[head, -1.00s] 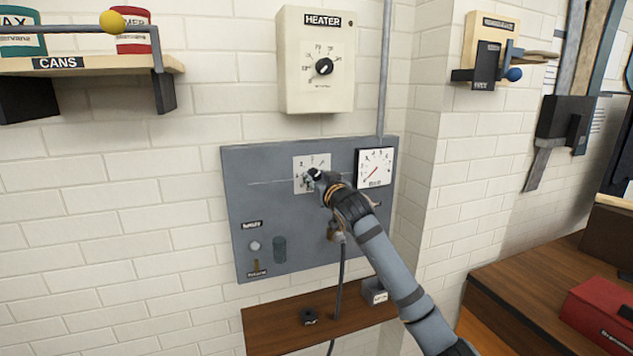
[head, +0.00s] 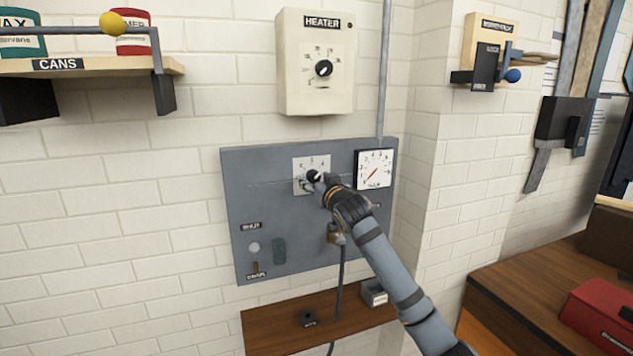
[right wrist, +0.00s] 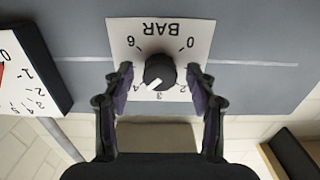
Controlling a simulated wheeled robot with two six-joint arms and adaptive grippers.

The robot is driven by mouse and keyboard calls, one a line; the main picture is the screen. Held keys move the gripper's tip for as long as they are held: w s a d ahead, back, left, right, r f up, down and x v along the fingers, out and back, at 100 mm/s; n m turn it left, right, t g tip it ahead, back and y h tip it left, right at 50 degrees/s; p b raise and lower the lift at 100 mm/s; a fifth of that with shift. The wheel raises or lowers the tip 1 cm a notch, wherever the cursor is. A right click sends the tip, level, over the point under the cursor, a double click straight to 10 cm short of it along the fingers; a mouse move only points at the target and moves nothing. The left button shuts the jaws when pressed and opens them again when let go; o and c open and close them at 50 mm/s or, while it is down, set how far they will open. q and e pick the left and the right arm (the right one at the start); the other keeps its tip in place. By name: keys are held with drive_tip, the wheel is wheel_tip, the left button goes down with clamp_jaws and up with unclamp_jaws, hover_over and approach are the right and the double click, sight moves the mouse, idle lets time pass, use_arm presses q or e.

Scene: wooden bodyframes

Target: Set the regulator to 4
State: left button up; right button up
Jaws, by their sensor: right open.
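The regulator knob (right wrist: 160,72) is round and black with a white pointer, on a white BAR plate (right wrist: 176,28) that appears upside down in the right wrist view. The pointer aims to the lower left there, near the 4 and 3 marks; the exact reading is hard to tell. My right gripper (right wrist: 159,70) is open, its fingers on either side of the knob with gaps showing. A pressure gauge (head: 375,169) with a red needle is right of the plate. My left gripper is not in view.
The grey panel (head: 270,210) also carries a small switch (head: 255,268) at lower left. A heater box (head: 317,95) is above, with a vertical pipe (head: 384,80) beside it. A wooden shelf (head: 275,325) is below. A wall corner stands to the right.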

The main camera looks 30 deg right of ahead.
drive_tip(key=v, duration=0.7)
drive_tip(key=shift+s, duration=0.2)
